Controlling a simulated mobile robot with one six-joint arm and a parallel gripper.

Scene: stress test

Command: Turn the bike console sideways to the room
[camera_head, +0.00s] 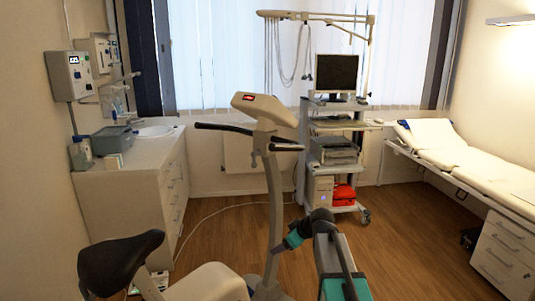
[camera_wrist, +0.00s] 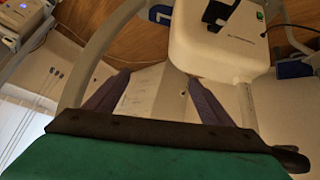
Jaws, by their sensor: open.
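The bike console (camera_head: 264,108) is a cream box with a small red-lit display, on top of a grey post (camera_head: 274,200) above dark handlebars (camera_head: 225,127). Its display side faces toward the left front, over the black seat (camera_head: 120,262). My arm reaches in from the bottom right, its end beside the post's right side, well below the console. In the wrist view my gripper (camera_wrist: 155,88) has two dark fingers spread apart with nothing between them. A cream housing (camera_wrist: 220,45) is at the upper right there; I cannot tell which bike part it is.
An equipment cart (camera_head: 335,150) with a monitor stands behind the bike to the right. An exam bed (camera_head: 450,155) and drawer cabinet (camera_head: 503,262) are at right. Wooden floor (camera_head: 400,255) is open between arm and bed. A cable lies on the floor.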

